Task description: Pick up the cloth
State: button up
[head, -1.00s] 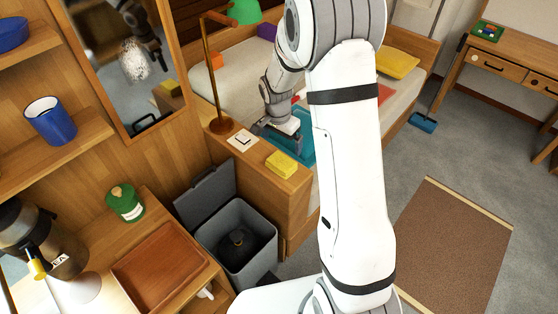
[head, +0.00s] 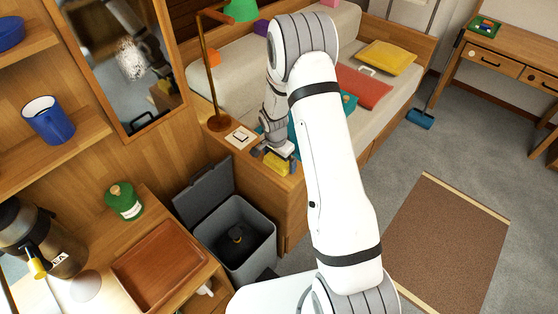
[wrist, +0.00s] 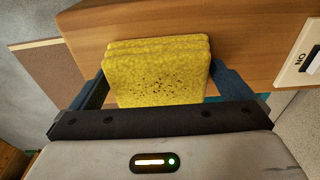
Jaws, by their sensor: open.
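In the wrist view the cloth (wrist: 155,75) sits between the two fingers of my gripper (wrist: 160,85). My gripper also shows in the head view (head: 278,155), just over the cloth, pointing down. The jaws are open, one finger at each side of the cloth. I cannot tell whether either finger touches it. Part of the cloth is hidden by the gripper body.
A wall switch plate (head: 240,137) and a brass lamp (head: 212,85) are beside the cloth on the ledge. An open grey bin (head: 240,205) stands below. A wooden tray (head: 160,265) lies on the counter. The bed (head: 400,105) holds cushions behind the arm.

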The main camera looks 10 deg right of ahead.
jog(key=c, duration=0.7)
notch_tip(320, 180, up, 10)
jog(key=shift+r+b, duration=0.1)
jog(key=shift+b, duration=0.25)
dwell(1.5)
